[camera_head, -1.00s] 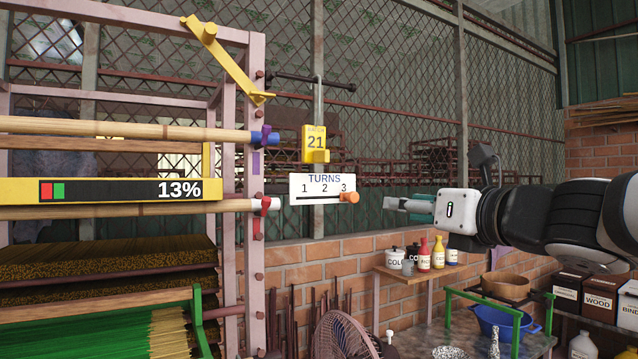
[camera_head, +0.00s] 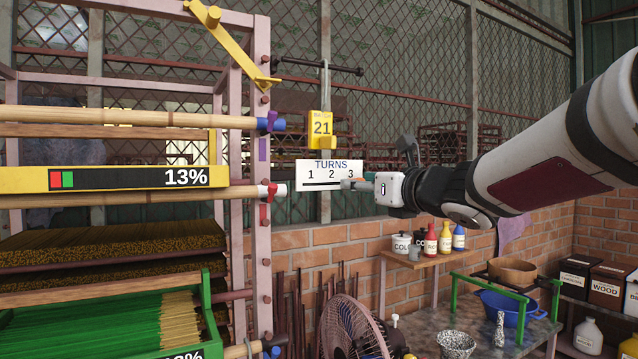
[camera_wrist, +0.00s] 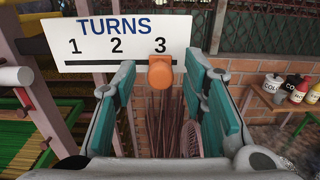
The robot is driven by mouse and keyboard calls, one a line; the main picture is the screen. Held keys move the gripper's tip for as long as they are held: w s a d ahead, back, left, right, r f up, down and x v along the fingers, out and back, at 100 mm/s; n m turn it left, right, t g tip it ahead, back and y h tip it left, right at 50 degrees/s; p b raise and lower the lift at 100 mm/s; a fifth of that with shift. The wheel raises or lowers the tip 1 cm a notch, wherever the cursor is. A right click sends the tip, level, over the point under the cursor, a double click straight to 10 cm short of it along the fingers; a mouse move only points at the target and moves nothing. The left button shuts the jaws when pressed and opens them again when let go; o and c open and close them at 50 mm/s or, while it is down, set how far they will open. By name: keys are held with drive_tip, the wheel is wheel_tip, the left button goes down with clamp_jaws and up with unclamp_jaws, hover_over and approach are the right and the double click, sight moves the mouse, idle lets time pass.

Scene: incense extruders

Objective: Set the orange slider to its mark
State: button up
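The orange slider (camera_wrist: 160,72) is a rounded knob on the white TURNS board (camera_wrist: 110,45). It sits under the number 3, at the right end of the black track line beneath 1, 2 and 3. The board also shows in the head view (camera_head: 314,175), where my gripper mostly hides the slider. My gripper (camera_wrist: 160,78) is open, with teal-padded fingers on either side of the slider. A gap shows between the knob and each finger, and nothing is gripped. In the head view my gripper (camera_head: 352,183) reaches the board's right end from the right.
A yellow batch tag reading 21 (camera_head: 320,124) hangs just above the board. The pink rack frame (camera_head: 262,240) with bamboo poles and a yellow 13% bar (camera_head: 130,180) stands to the left. A shelf with jars and bottles (camera_head: 432,240) and a fan (camera_head: 350,325) are below.

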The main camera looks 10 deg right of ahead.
sight(308, 184)
drive_tip(key=shift+w+a, duration=0.15)
drive_tip(key=shift+w, duration=0.4)
clamp_jaws()
drive_tip(key=shift+s+a+b, duration=0.5)
drive_tip(key=shift+a+b, duration=0.35)
drive_tip(key=shift+a, duration=0.65)
drive_tip(key=shift+s+a+b, duration=0.45)
drive_tip(key=shift+a+b, duration=0.35)
drive_tip(key=shift+a, duration=0.7)
drive_tip(key=shift+s+a+b, duration=0.5)
drive_tip(key=shift+a+b, duration=0.35)
drive_tip(key=shift+a, duration=0.65)
unclamp_jaws()
drive_tip(key=shift+a, duration=0.15)
drive_tip(key=shift+s, duration=0.1)
